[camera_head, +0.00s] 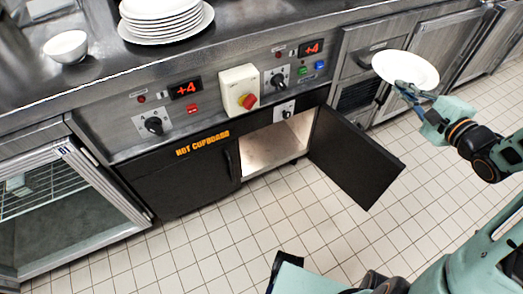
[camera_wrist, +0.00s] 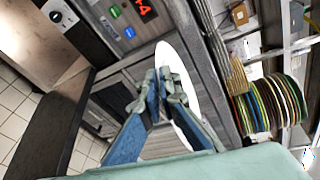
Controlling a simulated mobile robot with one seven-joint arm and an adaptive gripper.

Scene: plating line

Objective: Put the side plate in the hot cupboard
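My gripper (camera_head: 410,91) is shut on the rim of a white side plate (camera_head: 406,68) and holds it in the air at the right, in front of the counter. In the wrist view the blue and grey fingers (camera_wrist: 160,98) pinch the plate (camera_wrist: 172,58), which shows nearly edge-on. The hot cupboard (camera_head: 178,176) is black with orange lettering, below the control panel. Its right door (camera_head: 357,157) stands open and the lit inside (camera_head: 268,147) shows; its left door is shut. My gripper is to the right of the open door and above it.
A stack of white plates (camera_head: 166,22) and a white bowl (camera_head: 66,47) stand on the counter. A glass-fronted cabinet (camera_head: 68,205) is at the left. The tiled floor (camera_head: 250,219) before the cupboard is clear. Coloured round items (camera_wrist: 268,103) stand in a row in the wrist view.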

